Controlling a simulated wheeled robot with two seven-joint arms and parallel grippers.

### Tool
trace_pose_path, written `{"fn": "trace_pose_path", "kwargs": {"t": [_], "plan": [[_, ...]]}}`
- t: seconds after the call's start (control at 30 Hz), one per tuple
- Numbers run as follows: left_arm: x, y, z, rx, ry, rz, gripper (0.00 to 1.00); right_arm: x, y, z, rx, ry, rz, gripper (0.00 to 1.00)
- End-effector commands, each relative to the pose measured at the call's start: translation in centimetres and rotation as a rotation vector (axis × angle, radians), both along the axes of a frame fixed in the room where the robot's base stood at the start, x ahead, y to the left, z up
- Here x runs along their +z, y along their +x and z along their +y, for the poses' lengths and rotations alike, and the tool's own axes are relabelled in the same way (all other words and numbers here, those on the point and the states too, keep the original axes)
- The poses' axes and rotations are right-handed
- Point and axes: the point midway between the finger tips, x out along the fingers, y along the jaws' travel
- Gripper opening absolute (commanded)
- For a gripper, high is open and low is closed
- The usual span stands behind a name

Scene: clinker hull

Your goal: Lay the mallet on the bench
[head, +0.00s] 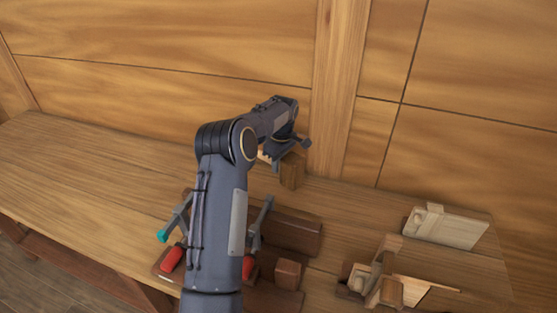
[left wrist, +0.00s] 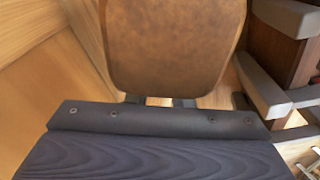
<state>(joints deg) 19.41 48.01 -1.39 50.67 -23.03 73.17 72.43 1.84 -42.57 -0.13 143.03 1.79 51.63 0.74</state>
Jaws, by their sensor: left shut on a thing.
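My left gripper (head: 286,150) reaches over the back of the wooden bench (head: 100,180), near the wall. It is shut on the mallet, whose brown wooden head (head: 292,171) shows just below and beside the jaws. In the left wrist view the mallet's head (left wrist: 173,45) is a large, rounded brown face just beyond the fingers (left wrist: 160,101). The mallet's handle is mostly hidden by the gripper. I cannot tell whether the mallet touches the bench top. My right gripper is not in view.
Below my arm lie grey clamps (head: 262,222), red handles (head: 171,260) and dark wooden blocks (head: 295,233). A wooden plane (head: 375,280) and a pale wooden piece (head: 452,228) lie at the right. The bench's left part is clear. A panelled wall (head: 160,100) stands behind.

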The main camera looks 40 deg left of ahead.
Motion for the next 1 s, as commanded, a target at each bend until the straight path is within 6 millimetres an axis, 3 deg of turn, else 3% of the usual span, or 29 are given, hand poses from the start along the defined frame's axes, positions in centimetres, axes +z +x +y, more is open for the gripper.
{"fn": "trace_pose_path", "kwargs": {"t": [1.0], "plan": [[-9.6, 0.0, 0.1, 0.001, 0.0, -0.001, 0.0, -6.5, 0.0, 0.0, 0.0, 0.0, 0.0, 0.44]]}}
